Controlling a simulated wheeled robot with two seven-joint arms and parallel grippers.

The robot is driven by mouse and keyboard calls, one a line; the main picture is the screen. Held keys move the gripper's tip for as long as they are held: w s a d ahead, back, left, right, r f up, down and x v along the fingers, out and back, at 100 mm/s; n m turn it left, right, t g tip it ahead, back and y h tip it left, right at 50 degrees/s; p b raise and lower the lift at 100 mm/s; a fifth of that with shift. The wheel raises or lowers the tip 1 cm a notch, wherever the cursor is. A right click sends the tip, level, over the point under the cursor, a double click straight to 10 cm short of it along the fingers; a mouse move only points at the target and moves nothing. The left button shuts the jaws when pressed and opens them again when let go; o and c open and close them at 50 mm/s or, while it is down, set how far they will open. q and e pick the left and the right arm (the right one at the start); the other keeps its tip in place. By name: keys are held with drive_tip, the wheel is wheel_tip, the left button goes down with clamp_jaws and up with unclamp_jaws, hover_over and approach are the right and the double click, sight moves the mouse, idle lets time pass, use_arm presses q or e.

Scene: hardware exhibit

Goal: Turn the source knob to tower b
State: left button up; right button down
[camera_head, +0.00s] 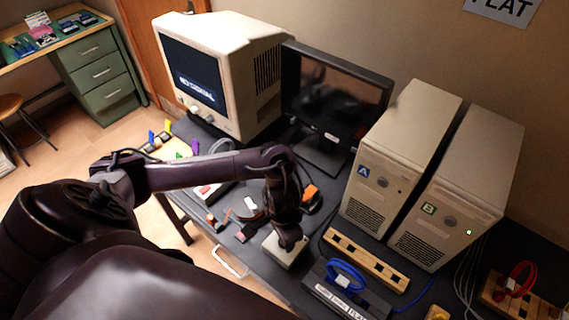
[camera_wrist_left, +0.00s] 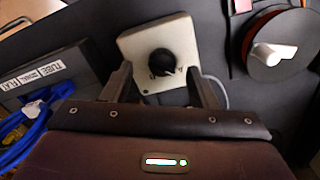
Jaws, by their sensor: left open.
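The source knob (camera_wrist_left: 163,62) is a round black knob on a small beige box (camera_wrist_left: 135,45), which also shows on the table in the head view (camera_head: 279,252). My left gripper (camera_wrist_left: 158,78) is open, its fingers to either side of the knob's near edge in the wrist view; I cannot tell whether they touch it. In the head view my left gripper (camera_head: 290,240) is over the box and hides the knob. Tower A (camera_head: 372,185) and tower B (camera_head: 437,222) are beige and stand upright. A green light shows on tower B. My right gripper is out of view.
A beige monitor (camera_head: 200,80) shows "NO SIGNAL"; a flat monitor (camera_head: 335,95) is dark. A labelled dark block (camera_head: 340,298) with blue cable and a wooden slotted strip (camera_head: 365,258) are close to the box. An orange-and-black reel (camera_wrist_left: 272,45) lies to its right in the wrist view.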

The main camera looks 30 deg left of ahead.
use_arm(q)
drive_tip(key=f, duration=0.2)
drive_tip(key=shift+w+f, duration=0.35)
drive_tip(key=shift+f, duration=0.35)
drive_tip(key=c, duration=1)
drive_tip(key=shift+o, duration=0.2)
drive_tip(key=shift+m+p, duration=0.4)
drive_tip(key=shift+m, duration=0.2)
drive_tip(key=m+p, duration=0.1)
drive_tip(key=m, duration=0.2)
drive_tip(key=shift+r, duration=0.1)
drive_tip(key=m, duration=0.3)
drive_tip(key=shift+m, duration=0.4)
drive_tip(key=m, duration=0.4)
drive_tip(key=shift+w+m, duration=0.1)
drive_tip(key=shift+m, duration=0.2)
drive_tip(key=m+b, duration=0.1)
drive_tip(key=m, duration=0.4)
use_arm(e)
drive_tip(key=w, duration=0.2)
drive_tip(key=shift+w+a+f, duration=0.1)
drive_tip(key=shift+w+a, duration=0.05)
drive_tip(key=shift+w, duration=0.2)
use_arm(q)
drive_tip(key=shift+m, duration=0.3)
